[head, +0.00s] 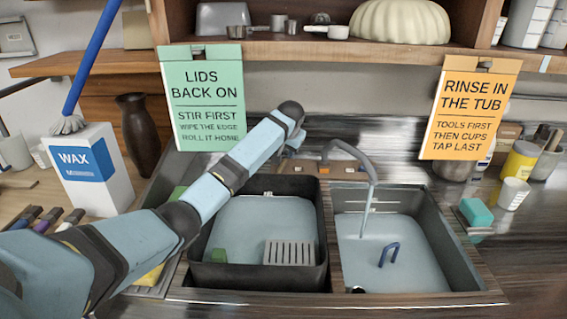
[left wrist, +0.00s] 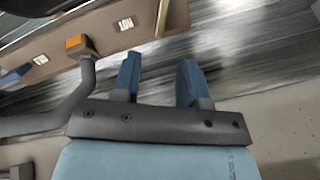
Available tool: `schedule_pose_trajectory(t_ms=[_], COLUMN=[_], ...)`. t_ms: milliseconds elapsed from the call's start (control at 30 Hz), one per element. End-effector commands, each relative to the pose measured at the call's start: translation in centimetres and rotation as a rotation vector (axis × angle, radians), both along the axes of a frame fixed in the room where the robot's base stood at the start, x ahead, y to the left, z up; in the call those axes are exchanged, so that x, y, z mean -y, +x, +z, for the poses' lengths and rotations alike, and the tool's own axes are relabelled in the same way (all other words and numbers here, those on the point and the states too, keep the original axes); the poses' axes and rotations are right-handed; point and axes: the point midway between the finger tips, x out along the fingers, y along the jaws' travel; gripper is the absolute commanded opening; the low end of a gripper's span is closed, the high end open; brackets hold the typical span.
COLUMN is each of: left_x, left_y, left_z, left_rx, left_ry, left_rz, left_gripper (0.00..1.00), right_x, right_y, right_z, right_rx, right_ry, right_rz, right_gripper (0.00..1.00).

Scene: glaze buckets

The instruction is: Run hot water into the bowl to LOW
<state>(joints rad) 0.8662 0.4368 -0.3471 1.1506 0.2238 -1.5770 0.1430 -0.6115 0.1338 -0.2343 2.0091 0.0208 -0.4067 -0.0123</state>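The right sink bowl (head: 455,255) holds pale blue water, and a thin stream (head: 364,212) falls into it from the grey curved tap (head: 352,152). I cannot read any level mark. An orange piece (head: 324,169) sits at the tap's base; it also shows in the left wrist view (left wrist: 77,43). A label reading HOT (left wrist: 126,23) is on the ledge beside it. My left gripper (head: 291,146) is behind the left bowl, left of the tap. Its two blue fingers (left wrist: 159,80) are apart with nothing between them. My right gripper is not in view.
A black tub (head: 316,225) with water and a grey slotted block (head: 290,252) fills the left bowl. A blue hooked piece (head: 389,253) stands in the right bowl. Two signs hang from the shelf (head: 285,50). A teal sponge (head: 476,212) lies to the right.

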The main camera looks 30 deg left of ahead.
Motion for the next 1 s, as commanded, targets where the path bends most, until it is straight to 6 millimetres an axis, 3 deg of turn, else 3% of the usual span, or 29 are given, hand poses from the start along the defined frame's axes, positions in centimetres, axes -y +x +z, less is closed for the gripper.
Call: schedule_pose_trajectory(t_ms=[200, 400, 600, 867, 1000], left_x=[-1.5, -2.5, -2.9, -2.9, -2.9], left_y=[1.6, 2.7, 3.2, 3.2, 3.2], left_z=[-4.4, -7.1, -8.3, -8.4, -8.4], left_rx=[-0.003, -0.002, 0.000, 0.000, 0.000], left_ry=[0.000, 0.000, 0.000, 0.000, 0.000], left_rz=[0.001, 0.001, -0.001, -0.001, -0.001], left_gripper=[0.39, 0.39, 0.39, 0.39, 0.12], right_x=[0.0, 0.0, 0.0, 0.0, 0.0], right_y=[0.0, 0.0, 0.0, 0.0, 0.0], right_z=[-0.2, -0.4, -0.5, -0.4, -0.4], right_rx=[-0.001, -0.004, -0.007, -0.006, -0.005], right_ry=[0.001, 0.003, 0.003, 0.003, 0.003], right_rz=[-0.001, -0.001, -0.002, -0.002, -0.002], right_gripper=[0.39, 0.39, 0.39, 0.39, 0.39])
